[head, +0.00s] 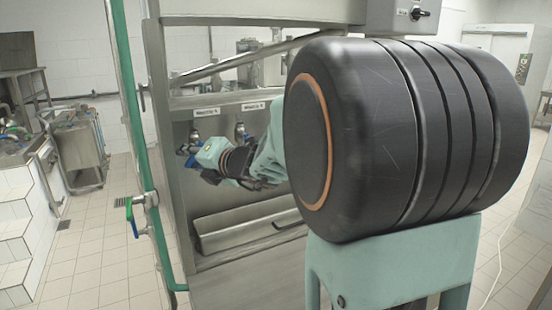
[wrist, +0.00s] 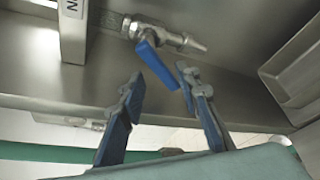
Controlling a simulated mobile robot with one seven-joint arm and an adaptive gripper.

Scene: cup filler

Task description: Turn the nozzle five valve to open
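In the wrist view, a metal valve (wrist: 165,33) with a spout pointing right is mounted on the steel panel. Its blue lever (wrist: 154,63) slants down and to the right from the valve body. My gripper (wrist: 158,88) is open, with its two blue fingers apart and the tip of the lever near the gap between them. I cannot tell whether a finger touches the lever. In the head view, my arm reaches to the cabinet's front near a left nozzle (head: 194,137). My fingertips are hard to make out there. The label text is too small to read.
A second nozzle (head: 240,130) sits to the right on the same panel. A steel tray (head: 240,228) juts out below. A green pipe (head: 133,110) runs up the cabinet's left side.

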